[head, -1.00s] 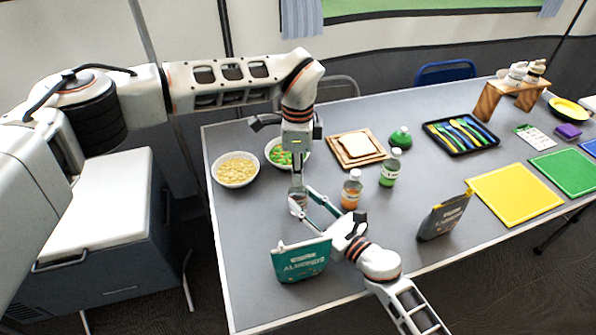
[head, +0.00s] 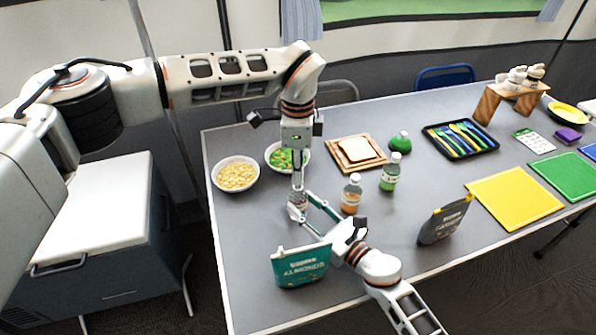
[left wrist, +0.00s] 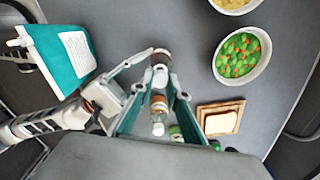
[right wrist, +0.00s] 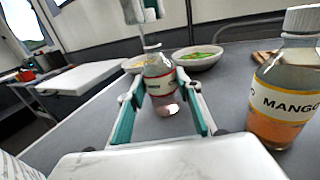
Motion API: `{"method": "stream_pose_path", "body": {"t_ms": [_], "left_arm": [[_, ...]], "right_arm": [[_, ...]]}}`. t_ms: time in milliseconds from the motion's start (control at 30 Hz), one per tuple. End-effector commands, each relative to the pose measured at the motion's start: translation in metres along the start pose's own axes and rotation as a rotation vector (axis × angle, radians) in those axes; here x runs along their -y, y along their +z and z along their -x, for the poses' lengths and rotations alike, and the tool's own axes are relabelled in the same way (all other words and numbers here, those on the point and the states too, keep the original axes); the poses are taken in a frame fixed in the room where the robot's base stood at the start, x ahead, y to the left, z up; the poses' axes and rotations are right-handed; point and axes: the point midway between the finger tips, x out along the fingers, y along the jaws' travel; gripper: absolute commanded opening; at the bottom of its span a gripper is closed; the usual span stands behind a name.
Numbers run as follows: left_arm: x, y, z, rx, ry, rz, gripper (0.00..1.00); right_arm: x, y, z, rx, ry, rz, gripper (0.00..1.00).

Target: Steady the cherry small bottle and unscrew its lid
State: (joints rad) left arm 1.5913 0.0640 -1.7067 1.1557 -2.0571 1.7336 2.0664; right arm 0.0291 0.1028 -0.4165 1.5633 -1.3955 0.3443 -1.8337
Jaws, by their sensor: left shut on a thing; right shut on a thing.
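The cherry small bottle (right wrist: 160,82) is a clear bottle with a red-edged label, upright in the right wrist view. My right gripper (right wrist: 158,92) is shut around its body; it also shows low over the table in the head view (head: 298,208). My left gripper (head: 298,182) points straight down above the bottle. In the right wrist view its fingertips (right wrist: 146,12) are above the bottle's neck, with a gap between.
The mango bottle (head: 352,194) and a green-labelled bottle (head: 390,172) stand close to the right. The almonds bag (head: 300,266) is in front. Bowls of pale food (head: 236,175) and vegetables (head: 284,158) stand behind left. A dark pouch (head: 445,220) stands further right.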

Motion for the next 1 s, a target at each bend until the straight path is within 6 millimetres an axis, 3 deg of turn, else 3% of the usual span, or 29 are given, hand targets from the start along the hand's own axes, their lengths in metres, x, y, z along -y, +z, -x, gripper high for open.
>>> {"method": "stream_pose_path", "body": {"t_ms": [267,633,867,900,967,1000], "left_arm": [[0.0,0.0,0.001,0.0,-0.001,0.0,0.0],[0.001,0.0,0.038,0.0,-0.002,0.001,0.0],[0.0,0.0,0.04,0.0,0.0,0.0,0.0],[0.0,0.0,0.04,0.0,0.0,0.0,0.0],[0.0,0.0,0.04,0.0,0.0,0.0,0.0],[0.0,0.0,0.04,0.0,0.0,0.0,0.0]], "right_arm": [[0.0,-0.001,0.0,-0.001,0.0,-0.001,0.0],[0.0,-0.001,0.0,-0.001,0.0,0.0,0.0],[0.0,-0.001,0.0,-0.001,0.0,0.0,0.0],[0.0,-0.001,0.0,-0.001,0.0,0.0,0.39],[0.0,-0.001,0.0,-0.001,0.0,0.0,0.54],[0.0,-0.001,0.0,-0.001,0.0,0.0,0.54]]}}
